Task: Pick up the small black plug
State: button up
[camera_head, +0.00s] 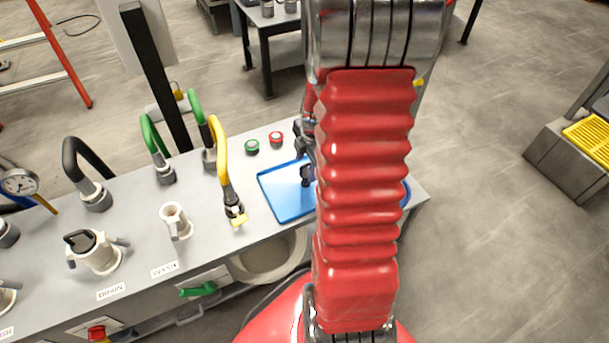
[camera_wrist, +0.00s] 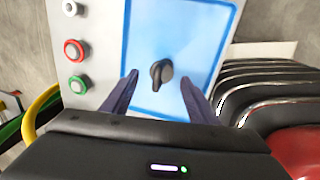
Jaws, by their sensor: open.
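The small black plug (camera_wrist: 161,73) lies on the blue tray (camera_wrist: 138,30), near its middle in the wrist view. It has a rounded body with a narrower end. In the head view a dark piece that looks like the plug (camera_head: 306,174) shows on the blue tray (camera_head: 281,200), close to the left edge of my arm. My gripper (camera_wrist: 157,96) is open and empty. Its two dark fingers stand apart, left and right of the plug's line, with the plug beyond their tips. In the head view my arm hides most of the gripper and the tray's right part.
A green button (camera_head: 252,147) and a red button (camera_head: 276,139) sit behind the tray; a white button (camera_wrist: 70,8) shows in the wrist view. A yellow hose (camera_head: 221,150) with its coupling stands left of the tray. White ports and more hoses fill the bench's left.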

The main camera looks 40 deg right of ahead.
aim_at(305, 173)
jog(key=shift+w+f, duration=0.25)
jog(key=shift+f, duration=1.05)
jog(key=shift+w+f, duration=0.2)
jog(key=shift+f, duration=1.05)
jog(key=shift+c, duration=0.5)
jog(key=c, duration=1)
jog(key=shift+r, duration=0.1)
notch_tip(305, 173, up, 10)
jog(key=shift+f, duration=0.1)
